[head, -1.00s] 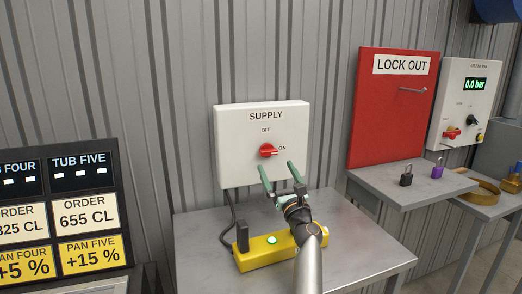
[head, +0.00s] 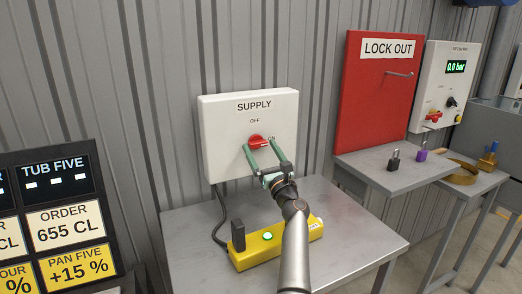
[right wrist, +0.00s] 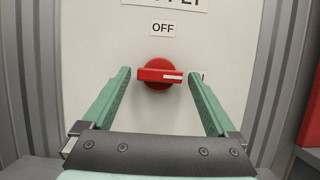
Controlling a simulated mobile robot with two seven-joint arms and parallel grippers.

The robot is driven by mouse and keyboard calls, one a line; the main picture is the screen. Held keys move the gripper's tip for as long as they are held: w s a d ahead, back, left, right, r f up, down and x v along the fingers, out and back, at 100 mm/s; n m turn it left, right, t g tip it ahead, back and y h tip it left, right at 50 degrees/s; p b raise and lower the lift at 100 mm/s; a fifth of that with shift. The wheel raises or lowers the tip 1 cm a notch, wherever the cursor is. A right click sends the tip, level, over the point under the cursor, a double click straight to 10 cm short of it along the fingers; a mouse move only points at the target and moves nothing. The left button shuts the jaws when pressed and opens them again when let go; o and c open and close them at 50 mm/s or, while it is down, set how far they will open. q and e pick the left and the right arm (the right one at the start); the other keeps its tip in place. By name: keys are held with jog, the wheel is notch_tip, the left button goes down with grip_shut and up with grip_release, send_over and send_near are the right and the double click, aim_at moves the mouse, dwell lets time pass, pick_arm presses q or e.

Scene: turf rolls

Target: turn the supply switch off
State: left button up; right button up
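The supply switch is a red rotary knob (head: 258,141) on the front of a white box (head: 222,135) marked SUPPLY. In the right wrist view the knob (right wrist: 160,73) lies level, with its white mark at the right end, toward the partly hidden ON label. The OFF label (right wrist: 163,28) is above it. My right gripper (head: 262,146) is in front of the box; in the wrist view its green fingers (right wrist: 159,75) stand wide apart, left and right of the knob, with gaps on both sides. My left gripper is not in view.
Below the box a grey table (head: 190,248) holds a yellow unit (head: 256,258) with a lit green button. A red LOCK OUT board (head: 375,95), a black padlock (head: 393,162) and a purple padlock (head: 421,155) are to the right. Order signs (head: 66,220) stand at left.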

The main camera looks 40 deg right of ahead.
jog(key=c, duration=1.2)
